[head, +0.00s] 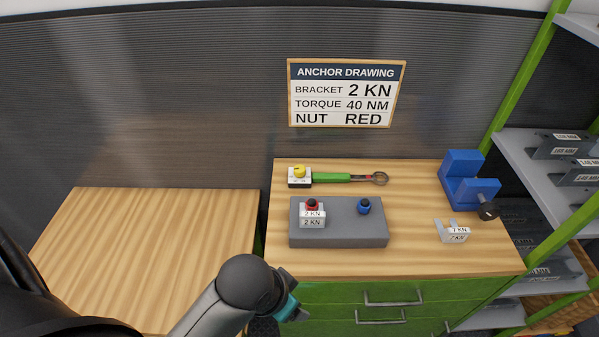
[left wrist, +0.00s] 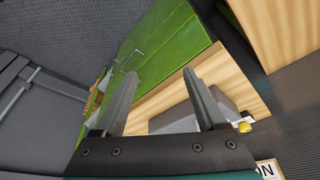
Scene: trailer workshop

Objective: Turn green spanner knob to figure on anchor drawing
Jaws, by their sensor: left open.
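The green spanner (head: 331,178) lies on the right worktop, its ring end to the right. A yellow knob (head: 299,171) sits on a small scale block (head: 299,183) at its left end; the scale figure is too small to read. The yellow knob also shows in the left wrist view (left wrist: 245,127). The anchor drawing (head: 346,93) on the wall reads bracket 2 KN, torque 40 NM, nut red. My left gripper (head: 291,304) is low in front of the worktop, apart from the spanner. In the left wrist view its fingers (left wrist: 160,98) are spread and empty. My right gripper is out of view.
A grey block (head: 350,237) carries a 2 KN bracket (head: 312,218) with a red nut (head: 312,204), and a blue nut (head: 363,206). Another bracket (head: 452,232) and a blue vise (head: 465,183) are at right. Shelves (head: 545,185) border the right. The left worktop (head: 150,245) is clear.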

